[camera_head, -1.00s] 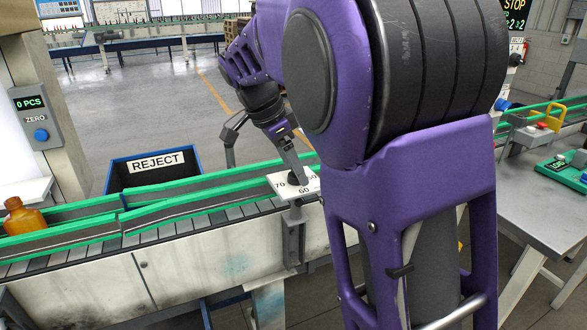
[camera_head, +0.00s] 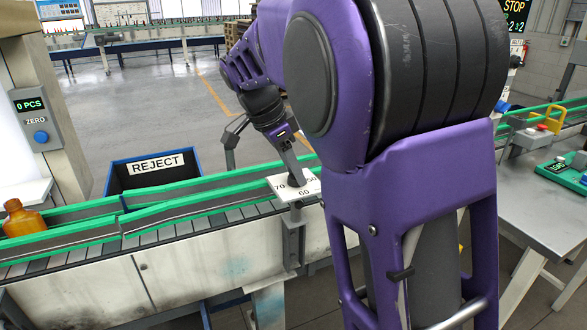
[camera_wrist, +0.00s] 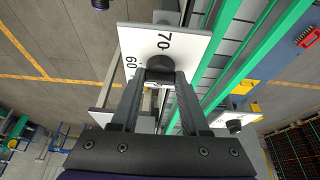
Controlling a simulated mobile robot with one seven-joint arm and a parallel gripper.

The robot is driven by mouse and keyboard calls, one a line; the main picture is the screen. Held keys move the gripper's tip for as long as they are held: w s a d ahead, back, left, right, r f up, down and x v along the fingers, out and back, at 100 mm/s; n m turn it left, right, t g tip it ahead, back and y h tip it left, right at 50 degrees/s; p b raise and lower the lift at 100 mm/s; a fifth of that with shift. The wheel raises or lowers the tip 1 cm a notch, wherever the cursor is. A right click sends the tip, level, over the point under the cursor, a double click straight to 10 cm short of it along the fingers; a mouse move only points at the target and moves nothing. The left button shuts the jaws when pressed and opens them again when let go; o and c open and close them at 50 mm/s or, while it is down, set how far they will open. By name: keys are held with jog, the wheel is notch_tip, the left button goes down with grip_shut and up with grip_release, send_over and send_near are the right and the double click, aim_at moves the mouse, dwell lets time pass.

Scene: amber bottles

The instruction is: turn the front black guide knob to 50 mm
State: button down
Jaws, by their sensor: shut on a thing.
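The front black guide knob (camera_wrist: 160,72) sits on a white dial plate (camera_wrist: 130,42) marked 60 and 70 in the wrist view. In the head view my gripper (camera_head: 297,176) reaches down onto the plate and mostly covers the knob. I cannot make out a pointer or the knob's present setting.
Green guide rails (camera_head: 180,204) run along the conveyor beside the plate. An amber bottle (camera_head: 22,218) stands on the belt at the left. A blue REJECT bin (camera_head: 152,181) is behind the rails. Another black knob (camera_wrist: 234,126) shows at the wrist view's right.

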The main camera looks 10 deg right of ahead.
jog(key=shift+n, duration=0.3)
jog(key=n+b, duration=0.1)
jog(key=n, duration=0.1)
jog(key=n+t+b, duration=0.1)
jog(key=shift+s+d+f+n+y, duration=0.1)
jog(key=shift+s+n+y, duration=0.05)
jog(key=shift+n+y, duration=0.25)
jog(key=n+t, duration=0.1)
jog(key=n, duration=0.1)
jog(key=n+y, duration=0.1)
jog(key=n, duration=0.1)
jog(key=shift+s+d+t, duration=0.1)
jog(key=shift+t, duration=0.3)
jog(key=n+y, duration=0.1)
jog(key=n, duration=0.3)
jog(key=shift+d+n+t+y, duration=0.1)
jog(key=shift+n+t+y, duration=0.3)
jog(key=n+y, duration=0.1)
jog(key=n, duration=0.3)
jog(key=shift+p, duration=0.35)
jog(key=shift+n+y, duration=0.3)
jog(key=shift+c, duration=2)
grip_release()
